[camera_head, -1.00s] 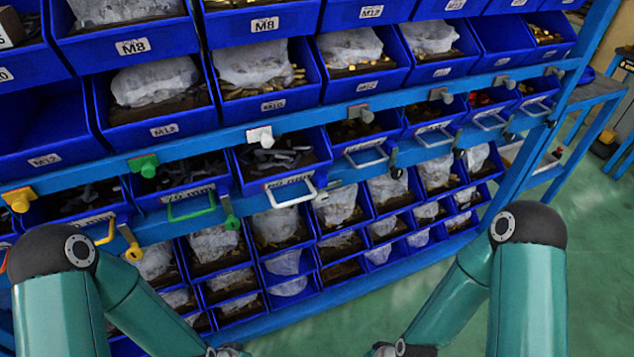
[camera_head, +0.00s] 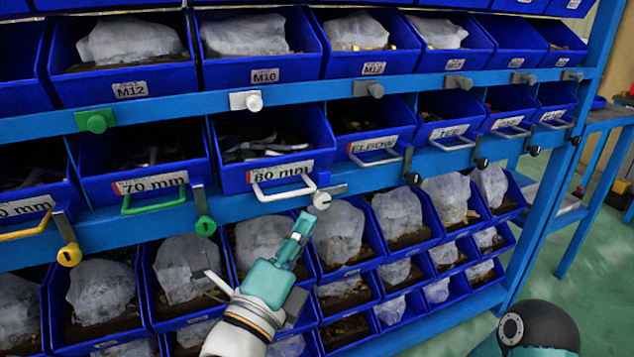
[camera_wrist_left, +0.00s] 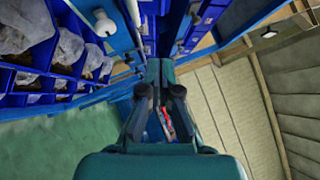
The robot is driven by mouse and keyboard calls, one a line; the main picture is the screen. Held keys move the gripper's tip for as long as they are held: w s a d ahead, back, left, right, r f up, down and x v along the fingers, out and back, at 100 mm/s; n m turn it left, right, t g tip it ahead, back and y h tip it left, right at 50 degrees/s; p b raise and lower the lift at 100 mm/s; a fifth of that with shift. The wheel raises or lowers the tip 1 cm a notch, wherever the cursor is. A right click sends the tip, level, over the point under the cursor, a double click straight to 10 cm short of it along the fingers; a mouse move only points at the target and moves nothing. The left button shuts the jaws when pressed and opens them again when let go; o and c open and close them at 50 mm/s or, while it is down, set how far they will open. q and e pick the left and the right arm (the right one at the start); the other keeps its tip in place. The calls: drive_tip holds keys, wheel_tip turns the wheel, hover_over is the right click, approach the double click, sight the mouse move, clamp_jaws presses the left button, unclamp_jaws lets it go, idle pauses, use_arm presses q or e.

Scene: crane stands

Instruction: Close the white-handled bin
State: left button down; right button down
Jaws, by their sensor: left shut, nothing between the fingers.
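The white-handled bin (camera_head: 236,166) is blue, carries an 80 mm label and holds dark and grey parts. Its front stands out further than the fronts of its neighbours, so it is partly pulled out. Its white handle (camera_head: 283,190) hangs on the front below the label. My left gripper (camera_head: 303,222) is shut and empty, pointing up just below and right of the handle, near a white knob (camera_head: 321,200) on the rail. I cannot tell whether it touches anything. In the left wrist view the closed fingers (camera_wrist_left: 157,68) point along the rack. My right gripper is out of view.
A green-handled bin (camera_head: 140,185) sits left and the elbow bin (camera_head: 372,147) right. Knobs on the blue rails stick out, including a white one (camera_head: 246,100) above. Bagged bins fill the lower rows. Green floor is open at right.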

use_arm(q)
approach(328, 152)
drive_tip(key=w+d, duration=0.1)
drive_tip(key=d, duration=0.3)
drive_tip(key=shift+w+a+r, duration=0.25)
drive_tip(key=shift+w, duration=0.4)
drive_tip(key=shift+w+a+r, duration=0.2)
drive_tip(key=shift+w+r, duration=0.05)
drive_tip(key=shift+w, duration=0.45)
drive_tip(key=shift+w+a+r, duration=0.25)
drive_tip(key=shift+w+r, duration=0.05)
drive_tip(key=shift+w, duration=0.35)
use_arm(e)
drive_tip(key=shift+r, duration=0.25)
